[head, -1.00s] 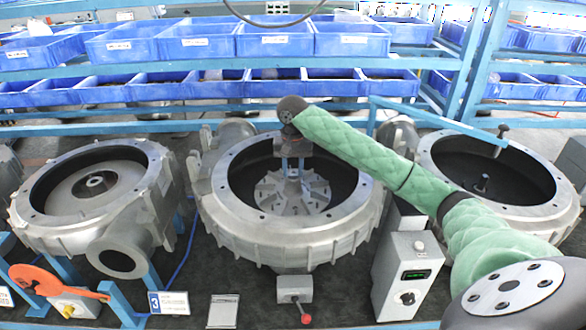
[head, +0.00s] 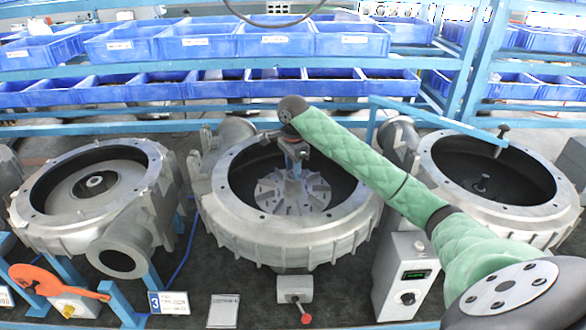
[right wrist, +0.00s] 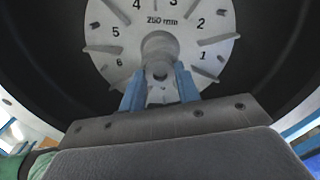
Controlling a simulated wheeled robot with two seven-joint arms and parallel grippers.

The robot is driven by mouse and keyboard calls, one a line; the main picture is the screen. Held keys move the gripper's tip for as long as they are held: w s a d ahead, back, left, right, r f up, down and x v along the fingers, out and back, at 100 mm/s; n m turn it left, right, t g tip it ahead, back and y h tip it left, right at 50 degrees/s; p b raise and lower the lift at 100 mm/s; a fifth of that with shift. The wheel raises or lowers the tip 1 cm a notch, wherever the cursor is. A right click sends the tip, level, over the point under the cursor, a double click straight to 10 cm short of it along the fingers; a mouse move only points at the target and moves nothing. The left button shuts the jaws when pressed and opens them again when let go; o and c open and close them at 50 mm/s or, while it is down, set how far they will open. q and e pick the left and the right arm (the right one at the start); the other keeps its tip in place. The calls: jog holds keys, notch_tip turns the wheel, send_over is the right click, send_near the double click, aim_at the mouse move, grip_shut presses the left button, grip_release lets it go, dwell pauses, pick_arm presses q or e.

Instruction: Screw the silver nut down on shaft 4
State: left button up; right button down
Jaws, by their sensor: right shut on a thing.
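My right gripper (head: 294,172) points down into the middle blower housing (head: 290,245), over the hub of the grey finned impeller (head: 265,193). In the right wrist view its blue fingers (right wrist: 160,84) are shut on a small round grey piece, the silver nut (right wrist: 160,71), at the centre of the numbered impeller disc (right wrist: 120,30). The nut is in line with the hub; the fingers hide part of it. I cannot tell how far down it sits or see a number for this shaft. My left gripper is in neither view.
Housings stand at the left (head: 50,225) and right (head: 440,190), each with a central shaft. The middle housing's dark wall surrounds the gripper.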

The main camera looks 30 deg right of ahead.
jog(key=m, duration=0.5)
jog(key=c, duration=1.3)
grip_release()
jog(key=n, duration=0.6)
jog(key=shift+n, duration=0.3)
jog(key=n, duration=1.8)
jog(key=shift+n, duration=0.3)
